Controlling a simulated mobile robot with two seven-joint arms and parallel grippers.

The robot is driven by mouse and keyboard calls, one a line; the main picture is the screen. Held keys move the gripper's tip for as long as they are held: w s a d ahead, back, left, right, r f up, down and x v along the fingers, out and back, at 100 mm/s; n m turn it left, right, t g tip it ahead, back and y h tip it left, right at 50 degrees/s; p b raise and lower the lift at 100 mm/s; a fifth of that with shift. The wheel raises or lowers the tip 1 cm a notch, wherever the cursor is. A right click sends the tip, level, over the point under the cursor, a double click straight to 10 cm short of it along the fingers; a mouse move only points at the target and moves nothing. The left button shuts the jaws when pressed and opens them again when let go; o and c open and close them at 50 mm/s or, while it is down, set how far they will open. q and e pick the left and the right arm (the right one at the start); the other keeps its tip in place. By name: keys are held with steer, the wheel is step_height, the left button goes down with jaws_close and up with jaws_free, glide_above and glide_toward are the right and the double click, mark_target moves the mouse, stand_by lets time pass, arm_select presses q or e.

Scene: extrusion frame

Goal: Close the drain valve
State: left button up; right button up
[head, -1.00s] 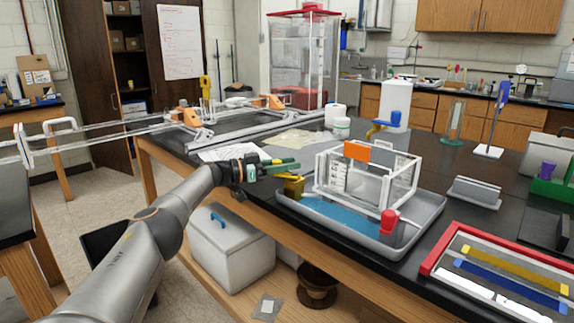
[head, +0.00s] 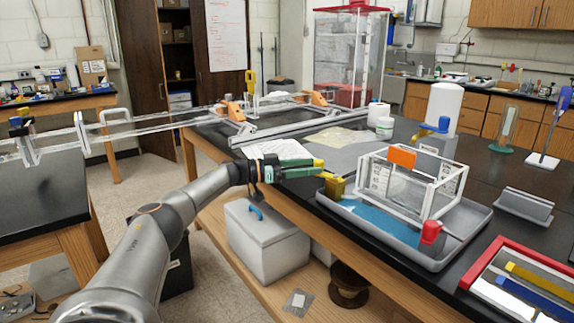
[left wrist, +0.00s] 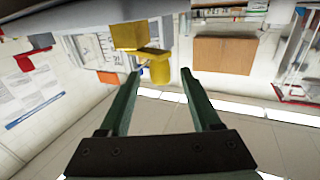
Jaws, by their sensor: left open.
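A yellow valve-like fitting (head: 335,187) stands at the left end of the clear white-edged tank (head: 460,185), by the grey tray (head: 463,250). My left gripper (head: 317,167) is open, with its green fingers pointing right, close to the fitting's upper left. In the left wrist view, a yellow block (left wrist: 129,36) and a rounded yellow part (left wrist: 160,68) show at the open fingertips (left wrist: 161,74). The rounded part appears between or just beyond the tips; I cannot tell whether they touch. The handle's exact setting is unclear. My right gripper is not in view.
A red piece (head: 431,232) sits at the tray's front side. A white bottle (head: 443,105) with a blue lever (head: 432,126) stands behind the tank. A red-edged board (head: 487,263) lies at front right. Papers (head: 335,137) lie behind the gripper.

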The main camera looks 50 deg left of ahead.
arm_select(q)
steer(key=v, duration=0.6)
